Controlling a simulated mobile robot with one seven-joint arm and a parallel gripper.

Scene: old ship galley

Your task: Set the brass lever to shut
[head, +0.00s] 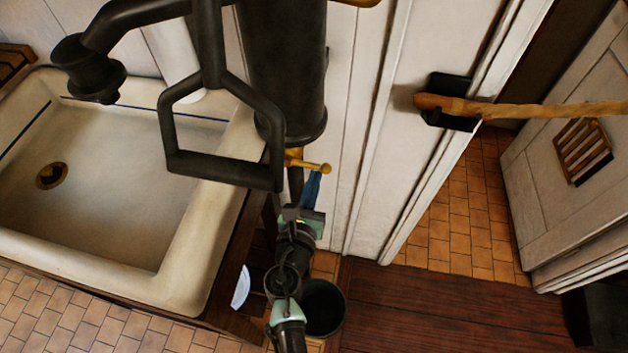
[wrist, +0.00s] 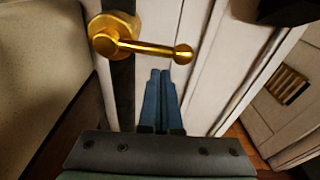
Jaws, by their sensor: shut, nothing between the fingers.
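The brass lever (wrist: 150,48) sticks out sideways to the right from its round brass base (wrist: 114,34) in the wrist view, ending in a ball knob. In the head view the lever (head: 308,166) shows below the dark cylinder, also pointing right. My gripper (wrist: 161,74) has its two blue fingers together, with nothing between them. The fingertips are just below the lever in the wrist view; I cannot tell whether they touch it. In the head view my gripper (head: 315,176) is at the lever's knob end.
A white sink (head: 110,190) with a dark hand-pump handle (head: 225,175) over it is at the left. A dark bucket (head: 335,308) stands below my arm. A wooden bar (head: 530,109) crosses the doorway at the right. White panelling (head: 385,150) rises behind the lever.

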